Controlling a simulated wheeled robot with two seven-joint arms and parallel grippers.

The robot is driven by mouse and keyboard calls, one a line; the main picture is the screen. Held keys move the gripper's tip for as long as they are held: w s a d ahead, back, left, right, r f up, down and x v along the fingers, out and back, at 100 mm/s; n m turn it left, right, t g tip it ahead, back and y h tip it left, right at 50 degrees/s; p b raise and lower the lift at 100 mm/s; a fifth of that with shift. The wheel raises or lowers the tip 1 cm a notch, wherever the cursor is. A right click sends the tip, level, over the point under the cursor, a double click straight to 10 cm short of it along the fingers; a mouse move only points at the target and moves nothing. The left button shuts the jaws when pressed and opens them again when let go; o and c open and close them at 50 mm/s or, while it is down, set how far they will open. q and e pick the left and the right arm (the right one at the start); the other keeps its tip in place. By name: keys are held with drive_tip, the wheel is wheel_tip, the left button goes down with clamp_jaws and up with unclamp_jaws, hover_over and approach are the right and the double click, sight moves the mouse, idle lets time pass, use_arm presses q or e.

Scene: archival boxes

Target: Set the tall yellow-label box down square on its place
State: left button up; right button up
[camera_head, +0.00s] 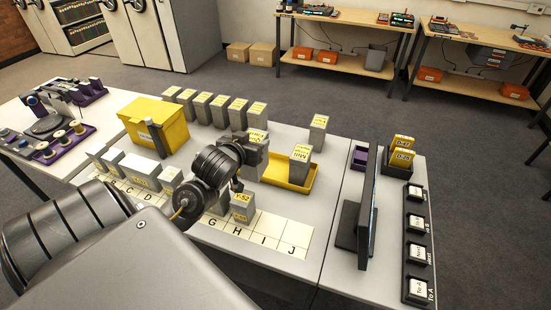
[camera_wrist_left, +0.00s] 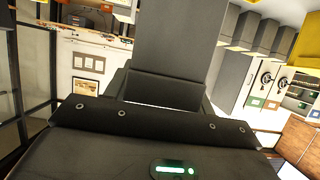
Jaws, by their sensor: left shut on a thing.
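My left gripper (camera_head: 256,150) is shut on a tall grey box with a yellow label (camera_head: 258,135), held over the table behind the lettered strip. My arm partly hides the box in the head view. In the left wrist view the grey box (camera_wrist_left: 180,40) extends up from the jaws, and its lower end is hidden by the gripper (camera_wrist_left: 165,88). The lettered strip (camera_head: 267,232) shows places C, D, G, H, I and J. My right gripper is not in view.
A yellow tray (camera_head: 289,182) holds a tall box (camera_head: 300,158); another tall box (camera_head: 318,131) stands behind it. A yellow bin (camera_head: 153,122) and a row of boxes (camera_head: 219,108) stand farther back. White-topped boxes (camera_head: 139,170) line the left. A dark upright screen (camera_head: 366,200) stands right.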

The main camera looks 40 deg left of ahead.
use_arm(q)
drive_tip(key=w+a+f+p, duration=0.3)
drive_tip(key=w+f, duration=1)
drive_tip(key=shift+w, duration=0.3)
drive_tip(key=shift+a, duration=0.1)
drive_tip(key=shift+f, duration=0.1)
drive_tip(key=o, duration=1.6)
